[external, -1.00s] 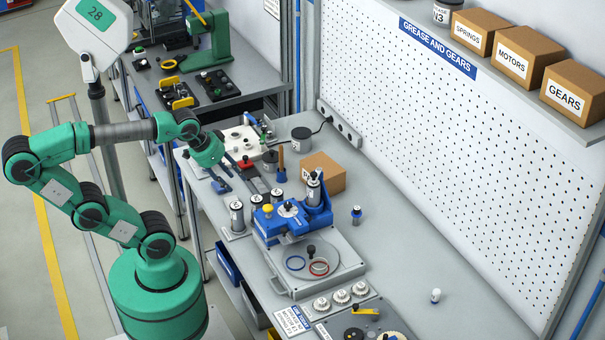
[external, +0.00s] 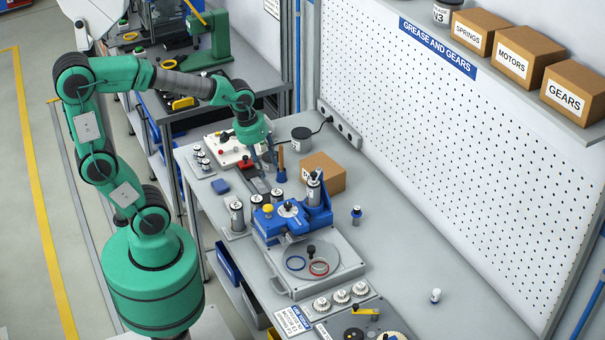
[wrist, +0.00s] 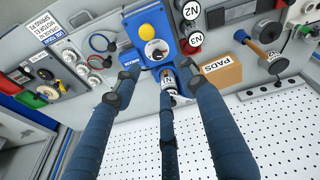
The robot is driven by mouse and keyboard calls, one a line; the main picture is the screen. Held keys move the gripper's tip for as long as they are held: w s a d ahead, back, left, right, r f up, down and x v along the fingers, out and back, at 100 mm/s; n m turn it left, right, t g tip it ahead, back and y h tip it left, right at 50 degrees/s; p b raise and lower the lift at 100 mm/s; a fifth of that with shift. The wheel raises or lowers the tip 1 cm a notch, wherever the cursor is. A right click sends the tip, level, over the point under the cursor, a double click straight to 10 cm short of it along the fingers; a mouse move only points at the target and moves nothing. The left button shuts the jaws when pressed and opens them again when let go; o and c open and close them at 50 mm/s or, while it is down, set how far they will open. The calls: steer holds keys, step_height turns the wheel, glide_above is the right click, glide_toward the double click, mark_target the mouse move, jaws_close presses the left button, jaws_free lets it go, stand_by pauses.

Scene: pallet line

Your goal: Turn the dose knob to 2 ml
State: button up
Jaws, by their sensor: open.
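The blue dispenser (external: 290,220) stands on the grey bench, with a yellow button (external: 268,209) and a round white-faced dial (external: 289,209) on top. I take this dial for the dose knob; its setting is too small to read. In the wrist view the dispenser (wrist: 166,20) lies beyond my fingertips, with the dial (wrist: 157,49) below the yellow button (wrist: 152,33). My gripper (external: 264,158) is open and empty, pointing down over the bench behind the dispenser, apart from the knob. Its spread fingers (wrist: 157,76) also show in the wrist view.
A labelled cartridge (external: 314,188) stands upright at the dispenser. A cardboard box (external: 324,173) and a wooden-handled brush (external: 281,160) are close behind it. Several canisters (external: 237,216) stand left of it. A pegboard (external: 460,150) bounds the bench; the right bench surface is mostly clear.

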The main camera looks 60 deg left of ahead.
mark_target(288, 204)
steer(key=w+d+f+n+g+p, duration=0.1)
steer(key=w+f+n+g+p, duration=0.1)
steer(key=w+f+n+p, duration=0.2)
steer(key=w+p, duration=0.3)
steer(key=p, duration=0.2)
steer(key=shift+w+d+g+p, duration=0.25)
steer(key=shift+d+g+p, duration=0.05)
steer(key=shift+d+g, duration=0.1)
step_height(288, 204, down, 14)
steer(key=shift+r+b, duration=0.15)
steer(key=shift+b, duration=0.15)
stand_by(0.4)
jaws_close()
